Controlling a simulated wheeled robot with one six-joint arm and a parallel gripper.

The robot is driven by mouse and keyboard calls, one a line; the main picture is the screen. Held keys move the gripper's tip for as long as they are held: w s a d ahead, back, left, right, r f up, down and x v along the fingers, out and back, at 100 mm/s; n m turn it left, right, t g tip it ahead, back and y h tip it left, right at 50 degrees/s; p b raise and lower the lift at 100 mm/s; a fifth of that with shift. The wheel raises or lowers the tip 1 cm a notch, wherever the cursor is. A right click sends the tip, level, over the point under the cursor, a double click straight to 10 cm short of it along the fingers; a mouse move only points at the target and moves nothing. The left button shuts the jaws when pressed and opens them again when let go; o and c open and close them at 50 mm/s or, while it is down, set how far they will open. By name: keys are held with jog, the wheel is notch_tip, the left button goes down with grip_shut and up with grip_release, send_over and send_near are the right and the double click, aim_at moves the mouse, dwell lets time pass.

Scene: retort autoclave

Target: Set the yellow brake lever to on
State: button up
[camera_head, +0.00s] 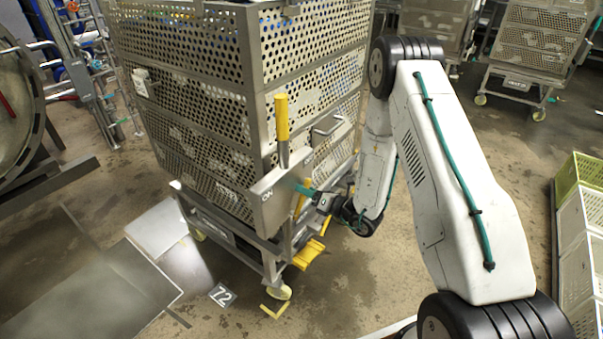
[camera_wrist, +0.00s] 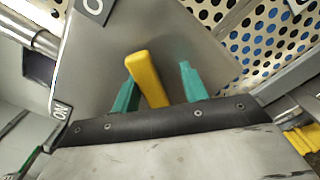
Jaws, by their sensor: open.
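A metal plate (camera_head: 275,207) on the trolley's corner bears an ON label at its left; the wrist view shows the same plate (camera_wrist: 165,40) with ON and a cut-off label starting with O. A yellow handle (camera_wrist: 146,78) stands between my gripper's (camera_wrist: 160,88) two teal fingers, with gaps on both sides. In the head view this yellow piece (camera_head: 300,203) shows beside my gripper (camera_head: 306,190), partly hidden. My gripper is open around it, close to the plate. Another yellow grip (camera_head: 281,117) stands upright on a metal rod above the plate.
The perforated metal trolley (camera_head: 190,100) rises behind the plate. A yellow pedal (camera_head: 310,255) sits low by a caster (camera_head: 279,292). A metal loop handle (camera_head: 328,125) is just above my gripper. Crates (camera_head: 582,215) stand at right. Open floor lies between.

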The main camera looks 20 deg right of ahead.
jog(key=v, duration=0.6)
jog(key=s+a+r+n+g+y, duration=0.1)
jog(key=s+a+r+n+g, duration=0.3)
jog(key=r+n, duration=0.3)
jog(key=s+a+r+n+g+y, duration=0.1)
jog(key=s+a+r+n+g, duration=0.3)
jog(key=r, duration=0.5)
jog(key=s+a+r+n+g+y, duration=0.2)
jog(key=s+a+r+n+g, duration=0.2)
jog(key=n, duration=0.6)
jog(key=shift+s+a+r+g, duration=0.35)
jog(key=shift+s+r+g, duration=0.75)
jog(key=shift+r+g, duration=0.8)
